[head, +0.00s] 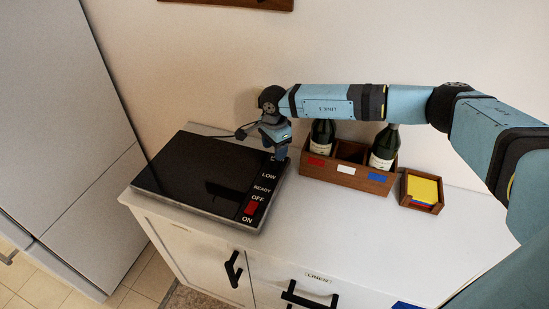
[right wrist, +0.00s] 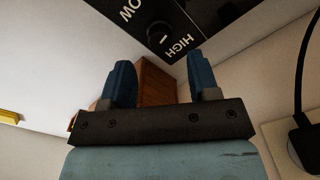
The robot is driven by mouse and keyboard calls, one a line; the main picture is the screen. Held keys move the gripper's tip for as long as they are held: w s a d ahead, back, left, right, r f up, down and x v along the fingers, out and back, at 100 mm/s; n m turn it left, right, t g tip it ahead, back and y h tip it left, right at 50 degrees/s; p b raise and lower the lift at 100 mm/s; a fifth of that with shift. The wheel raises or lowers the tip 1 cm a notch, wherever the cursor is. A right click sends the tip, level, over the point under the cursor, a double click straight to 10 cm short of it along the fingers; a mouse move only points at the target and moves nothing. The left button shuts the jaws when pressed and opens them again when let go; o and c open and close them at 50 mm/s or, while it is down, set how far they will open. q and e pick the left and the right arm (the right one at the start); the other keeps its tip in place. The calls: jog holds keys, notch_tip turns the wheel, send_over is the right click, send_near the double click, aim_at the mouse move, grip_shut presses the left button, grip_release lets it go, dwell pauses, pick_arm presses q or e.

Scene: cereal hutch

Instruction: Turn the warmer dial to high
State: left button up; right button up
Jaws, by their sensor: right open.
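The warmer (head: 190,175) is a flat black slab on the white counter, with LOW, READY, OFF and ON printed down its right side. Its dial (right wrist: 158,33) is a small round black knob between the LOW and HIGH labels in the right wrist view. A small light mark shows on it; its exact setting is hard to tell. My right gripper (head: 279,154) is at the warmer's far right corner and hides the dial in the head view. In the right wrist view its two blue fingers (right wrist: 160,75) are apart and empty, with the dial beyond their tips, apparently not between them. My left gripper is not in view.
A red switch (head: 251,208) sits by OFF and ON. A wooden box (head: 345,176) with dark bottles stands right of the warmer, close to my right gripper. A smaller wooden holder (head: 421,205) with yellow cards is farther right. The front right counter is clear.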

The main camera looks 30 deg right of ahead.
aim_at(274, 163)
notch_tip(274, 163, down, 5)
jog(key=shift+f, duration=0.1)
dwell(0.3)
jog(key=c, duration=0.9)
